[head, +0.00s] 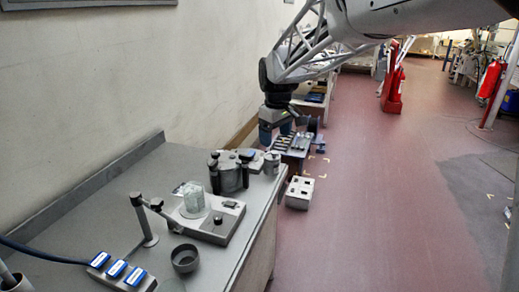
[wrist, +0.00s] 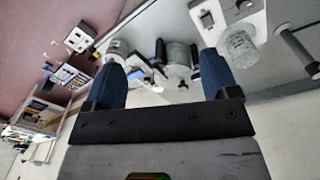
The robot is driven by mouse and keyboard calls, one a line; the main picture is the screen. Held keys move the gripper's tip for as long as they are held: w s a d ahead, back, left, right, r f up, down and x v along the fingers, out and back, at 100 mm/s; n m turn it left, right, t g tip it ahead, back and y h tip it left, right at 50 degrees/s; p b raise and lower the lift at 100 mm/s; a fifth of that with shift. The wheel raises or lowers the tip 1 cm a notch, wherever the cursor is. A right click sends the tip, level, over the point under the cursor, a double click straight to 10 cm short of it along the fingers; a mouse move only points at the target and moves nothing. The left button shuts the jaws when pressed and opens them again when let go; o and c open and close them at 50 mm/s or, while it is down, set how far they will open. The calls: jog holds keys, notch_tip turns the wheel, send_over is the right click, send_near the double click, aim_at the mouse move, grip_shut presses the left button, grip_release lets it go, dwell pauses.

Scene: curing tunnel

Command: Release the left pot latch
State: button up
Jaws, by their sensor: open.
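The pot (head: 229,176) is a grey metal cylinder standing upright on the grey bench, with dark upright latches on its sides. The left pot latch (head: 214,178) is on its left side in the head view; another dark latch (head: 245,174) is on its right. My gripper (head: 283,136) is open and empty, in the air to the right of and above the pot, apart from it. In the wrist view my gripper's blue fingers (wrist: 163,62) are spread wide, with the pot (wrist: 178,66) beyond them. Which latch is the left one is unclear in the wrist view.
A stirrer-like base (head: 222,228) with a glass beaker (head: 193,196) stands in front of the pot, beside a post (head: 143,220). A metal jar (head: 271,162) stands right of the pot.

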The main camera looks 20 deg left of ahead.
jog(key=w+a+f+n, duration=0.1)
jog(key=a+f, duration=0.1)
jog(key=a, duration=0.4)
jog(key=w+a+f+n, duration=0.1)
jog(key=w+a+f, duration=0.1)
jog(key=a, duration=0.3)
jog(key=n, duration=0.3)
send_over(214, 162)
jog(key=shift+g, duration=0.3)
notch_tip(214, 162, down, 4)
jog(key=shift+s+f, duration=0.15)
jog(key=shift+f, duration=0.1)
jog(key=shift+f, duration=0.2)
jog(key=shift+f, duration=3.7)
jog(key=shift+c, duration=0.5)
jog(key=c, duration=0.8)
